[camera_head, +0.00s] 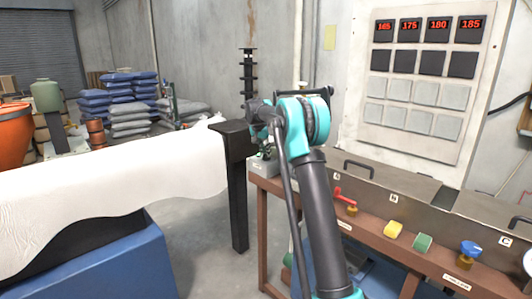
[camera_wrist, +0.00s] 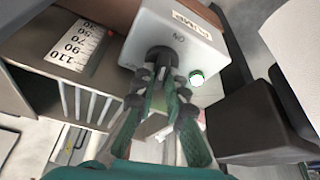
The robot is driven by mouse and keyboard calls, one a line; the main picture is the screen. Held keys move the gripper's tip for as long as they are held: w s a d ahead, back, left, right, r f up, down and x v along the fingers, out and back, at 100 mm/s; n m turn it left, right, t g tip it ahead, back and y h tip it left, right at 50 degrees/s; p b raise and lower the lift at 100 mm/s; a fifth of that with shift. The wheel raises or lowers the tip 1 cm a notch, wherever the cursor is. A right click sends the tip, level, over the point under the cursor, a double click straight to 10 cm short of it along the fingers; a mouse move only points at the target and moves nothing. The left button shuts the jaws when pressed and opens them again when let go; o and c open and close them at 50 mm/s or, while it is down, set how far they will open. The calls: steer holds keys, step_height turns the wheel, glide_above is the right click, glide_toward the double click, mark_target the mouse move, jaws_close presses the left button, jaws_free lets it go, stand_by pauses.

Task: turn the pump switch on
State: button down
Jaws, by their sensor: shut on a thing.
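The pump switch is a black rotary knob (camera_wrist: 160,57) on a light grey box (camera_wrist: 205,48) in the wrist view. A label plate and small lettering, upside down here, are on the box. In the head view, the grey box (camera_head: 263,166) shows at the bench's far left end, mostly behind my arm.
A black post (camera_head: 238,200) and white sheet (camera_head: 90,205) stand close left. A numbered scale (camera_wrist: 73,45) lies beside the box.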

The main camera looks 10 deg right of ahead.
steer(key=shift+a+m+g+h, duration=0.1)
steer(key=shift+m+g+h, duration=0.3)
steer(key=shift+m, duration=1.2)
steer(key=c, duration=1.6)
jaws_free()
steer(key=shift+o, duration=0.2)
steer(key=v, duration=1.2)
steer(key=shift+w, duration=0.2)
